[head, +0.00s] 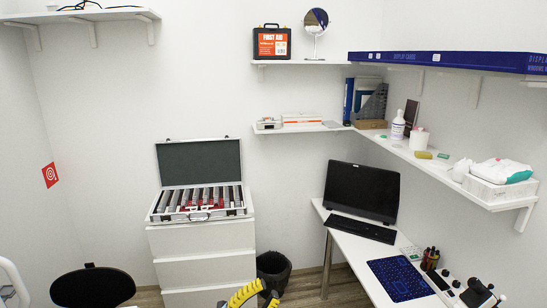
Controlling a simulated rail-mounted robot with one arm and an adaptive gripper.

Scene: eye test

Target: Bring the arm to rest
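A yellow and black curved part (243,294) shows at the bottom edge, cut off by the frame. No held object shows.
An open lens case (199,216) stands on a white drawer cabinet (203,240). A bin (273,268) is beside it. A desk (343,243) with a monitor (362,190) runs along the right. Shelves (440,167) hang above. A black chair (92,287) is at lower left.

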